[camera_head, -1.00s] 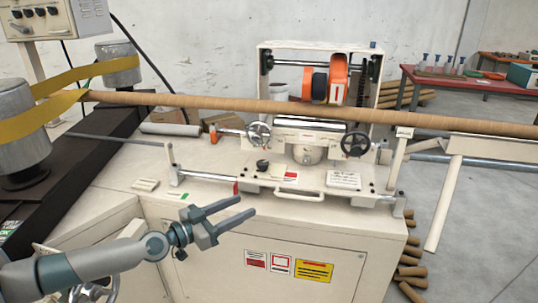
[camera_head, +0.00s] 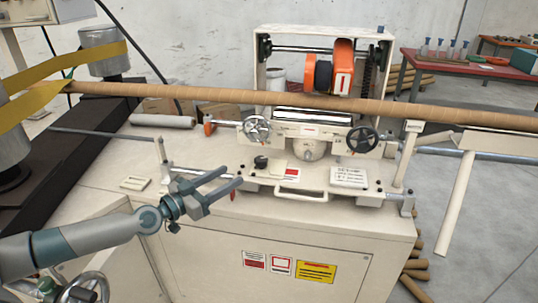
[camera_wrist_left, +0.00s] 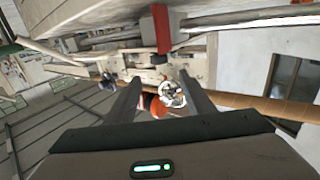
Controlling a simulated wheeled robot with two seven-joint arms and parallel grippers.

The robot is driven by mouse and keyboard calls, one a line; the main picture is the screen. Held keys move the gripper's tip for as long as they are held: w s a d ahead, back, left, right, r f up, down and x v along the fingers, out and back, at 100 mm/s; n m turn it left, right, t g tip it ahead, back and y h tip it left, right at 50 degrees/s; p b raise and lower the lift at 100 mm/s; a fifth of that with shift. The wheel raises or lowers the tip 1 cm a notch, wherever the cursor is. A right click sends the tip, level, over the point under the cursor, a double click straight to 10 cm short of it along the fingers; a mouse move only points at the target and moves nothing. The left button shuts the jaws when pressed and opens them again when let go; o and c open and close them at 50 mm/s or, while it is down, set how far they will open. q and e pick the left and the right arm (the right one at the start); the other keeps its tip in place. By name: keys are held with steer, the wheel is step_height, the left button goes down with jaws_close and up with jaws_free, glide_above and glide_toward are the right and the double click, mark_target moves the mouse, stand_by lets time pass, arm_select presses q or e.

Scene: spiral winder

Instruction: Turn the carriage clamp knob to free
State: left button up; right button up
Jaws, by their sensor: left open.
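The carriage (camera_head: 312,178) is a cream plate on rails at the front of the machine. A small black knob (camera_head: 261,162) stands on its left part; I take it for the clamp knob, though no readable label confirms this. My left gripper (camera_head: 232,176) is open and empty, just left of the carriage's left end, its fingers pointing right toward it. The fingers appear apart from the knob. In the left wrist view the open fingers (camera_wrist_left: 160,88) frame the silver handwheel (camera_wrist_left: 172,94). My right gripper is not in view.
A long brown tube (camera_head: 230,97) crosses above the carriage. A silver handwheel (camera_head: 257,129), a black handwheel (camera_head: 360,139) and an orange-ended handle (camera_head: 209,128) sit behind the knob. A front bar handle (camera_head: 300,197) juts out. The cabinet top left of the carriage is mostly clear.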

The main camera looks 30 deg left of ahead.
arm_select(q)
steer(key=shift+w, duration=0.15)
steer(key=p, duration=0.3)
glide_toward(269, 164)
steer(key=w+d+r, duration=0.1)
steer(key=w, duration=0.1)
steer(key=w+d+r, duration=0.1)
steer(key=w, duration=0.2)
steer(key=w+d+r, duration=0.1)
steer(key=w+r, duration=0.1)
steer(key=w, duration=0.1)
steer(key=shift+w, duration=0.15)
steer(key=shift+w+d+f, duration=0.1)
steer(key=shift+w+d, duration=0.05)
steer(key=shift+w, duration=0.45)
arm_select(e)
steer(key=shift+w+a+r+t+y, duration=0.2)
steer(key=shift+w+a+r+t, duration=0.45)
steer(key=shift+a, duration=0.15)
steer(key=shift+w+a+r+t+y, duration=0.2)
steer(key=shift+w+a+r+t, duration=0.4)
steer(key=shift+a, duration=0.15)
arm_select(q)
steer(key=c, duration=1)
steer(key=shift+c, duration=0.2)
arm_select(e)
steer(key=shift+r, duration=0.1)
